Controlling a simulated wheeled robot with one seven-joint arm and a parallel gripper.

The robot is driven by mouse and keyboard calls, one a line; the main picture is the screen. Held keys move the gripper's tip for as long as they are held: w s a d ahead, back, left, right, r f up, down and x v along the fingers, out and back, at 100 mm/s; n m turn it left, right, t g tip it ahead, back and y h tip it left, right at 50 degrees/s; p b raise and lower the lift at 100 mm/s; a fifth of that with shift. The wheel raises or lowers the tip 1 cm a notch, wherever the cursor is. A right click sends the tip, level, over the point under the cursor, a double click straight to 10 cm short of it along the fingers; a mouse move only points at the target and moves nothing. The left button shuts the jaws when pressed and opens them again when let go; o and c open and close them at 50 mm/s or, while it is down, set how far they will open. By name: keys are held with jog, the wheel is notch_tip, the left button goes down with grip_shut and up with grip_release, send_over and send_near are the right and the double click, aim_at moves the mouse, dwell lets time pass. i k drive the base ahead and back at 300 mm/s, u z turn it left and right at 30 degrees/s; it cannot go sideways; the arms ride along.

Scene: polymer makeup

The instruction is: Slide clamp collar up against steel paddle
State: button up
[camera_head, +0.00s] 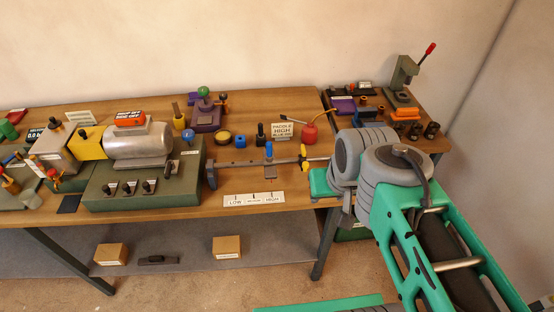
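A thin steel shaft (240,166) runs left to right above the bench, from a grey upright at its left toward my arm. A flat grey steel paddle (270,172) hangs from it near the middle. A small blue-topped piece (268,151) stands at the shaft just above the paddle. A yellow piece with a dark tip (303,157) sits on the shaft to the right, apart from the paddle. I cannot tell for sure which is the clamp collar. My arm reaches in from the right; its grey joints hide my gripper's fingers, near the shaft's right end.
A LOW–HIGH scale plate (254,199) lies in front of the paddle. A PADDLE HIGH BLUE END sign (283,131) and a red oil can (309,132) stand behind. A green machine base with a motor (140,145) fills the left. A small press (403,75) stands back right.

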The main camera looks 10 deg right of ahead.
aim_at(304, 164)
jog(key=k, duration=1.3)
jog(key=u, duration=0.7)
jog(key=i, duration=1.6)
jog(key=z, duration=0.15)
